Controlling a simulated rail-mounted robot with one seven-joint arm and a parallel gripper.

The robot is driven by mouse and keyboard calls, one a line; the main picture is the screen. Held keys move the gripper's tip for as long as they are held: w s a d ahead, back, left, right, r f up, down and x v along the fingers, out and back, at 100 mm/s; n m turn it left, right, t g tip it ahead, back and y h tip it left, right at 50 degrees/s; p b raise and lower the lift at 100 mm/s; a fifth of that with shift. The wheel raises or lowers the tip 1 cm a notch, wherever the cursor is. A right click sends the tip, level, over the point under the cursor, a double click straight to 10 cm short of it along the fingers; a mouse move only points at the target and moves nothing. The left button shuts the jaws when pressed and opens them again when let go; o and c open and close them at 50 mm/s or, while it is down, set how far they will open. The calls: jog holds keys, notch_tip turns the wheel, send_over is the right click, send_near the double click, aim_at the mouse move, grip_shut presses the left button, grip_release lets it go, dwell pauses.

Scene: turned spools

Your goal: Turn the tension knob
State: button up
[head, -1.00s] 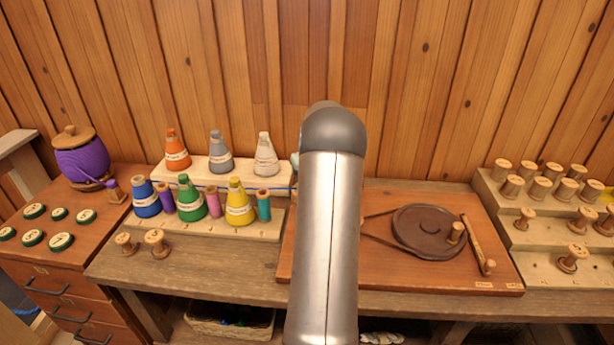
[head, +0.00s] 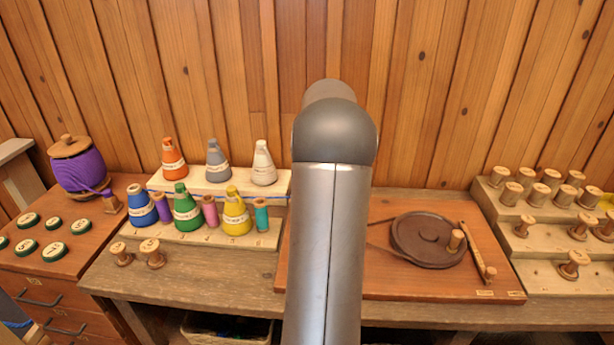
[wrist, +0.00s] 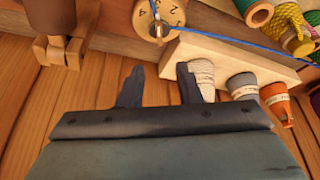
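The tension knob is most likely the round pale wooden dial (wrist: 160,14) with numbers on its face, at the top of the wrist view, partly cut by the frame edge. A blue thread (wrist: 225,45) runs from it to the right. My gripper (wrist: 160,82) is open and empty, its two dark fingers apart. In the picture the fingertips lie below the dial, with a visible gap between them and it. In the head view my arm hides the dial and my gripper.
Thread cones (head: 217,160) stand on a stepped wooden rack (head: 225,187) left of my arm. A board (head: 390,285) with a dark crank wheel (head: 428,240) lies right. A spool rack (head: 508,235) stands far right. The plank wall (head: 440,90) is behind.

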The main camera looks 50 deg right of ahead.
jog(key=v, duration=0.5)
jog(key=shift+r, duration=0.15)
dwell(0.3)
jog(key=w+a+f+n+g+y, duration=0.1)
jog(key=a+n, duration=0.1)
jog(key=a, duration=1.4)
jog(key=w+a+f+n+y, duration=0.1)
jog(key=a+f+n, duration=0.1)
jog(key=a, duration=1.5)
jog(key=s+a+f+n+g, duration=0.1)
jog(key=s+a+f, duration=0.2)
jog(key=s+a, duration=0.5)
jog(key=s+a+f+n+g, duration=0.1)
jog(key=s+a+f, duration=0.3)
jog(key=s+a, duration=0.4)
jog(key=shift+s+a+f+n+y, duration=0.15)
jog(key=shift+s+a+n+y, duration=0.2)
jog(key=shift+a+n, duration=0.2)
